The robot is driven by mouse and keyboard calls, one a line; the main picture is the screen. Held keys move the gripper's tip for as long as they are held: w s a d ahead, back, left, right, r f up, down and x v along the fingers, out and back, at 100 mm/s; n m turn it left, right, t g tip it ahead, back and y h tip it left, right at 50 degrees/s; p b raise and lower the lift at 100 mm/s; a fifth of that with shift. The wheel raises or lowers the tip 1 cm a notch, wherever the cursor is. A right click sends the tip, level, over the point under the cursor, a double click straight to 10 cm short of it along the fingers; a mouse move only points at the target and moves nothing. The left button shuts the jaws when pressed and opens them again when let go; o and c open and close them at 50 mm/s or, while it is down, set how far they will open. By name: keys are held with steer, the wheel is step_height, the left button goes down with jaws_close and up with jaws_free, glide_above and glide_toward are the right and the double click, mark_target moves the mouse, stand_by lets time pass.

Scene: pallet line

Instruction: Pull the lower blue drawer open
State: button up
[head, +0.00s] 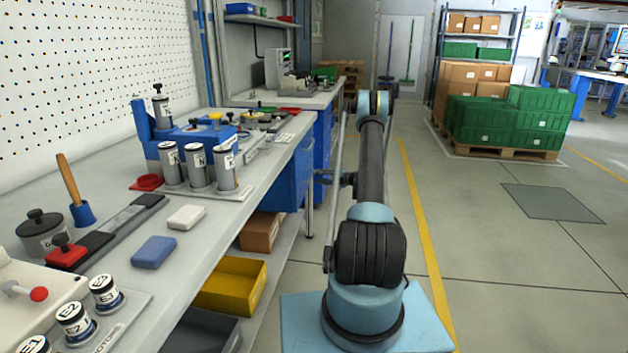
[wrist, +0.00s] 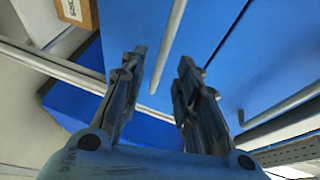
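The blue drawer cabinet (head: 288,180) hangs under the workbench. In the wrist view the lower blue drawer front (wrist: 145,20) has a grey bar handle (wrist: 168,45). The upper drawer front (wrist: 275,50), with its own bar handle (wrist: 285,102), lies to the right across a seam. My gripper (wrist: 160,62) is open, with one finger on each side of the lower handle in the picture. I see no contact, and I cannot tell how deep the handle sits between the fingers. The lower drawer looks shut.
A cardboard box (head: 261,232) and a yellow bin (head: 232,285) stand on the shelf below the workbench (head: 205,232). The box also shows in the wrist view (wrist: 75,12). A grey bench leg (head: 309,205) stands near my gripper. The floor on the right is clear up to the green crates (head: 510,122).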

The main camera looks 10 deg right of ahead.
steer(key=shift+x, duration=2)
jaws_close()
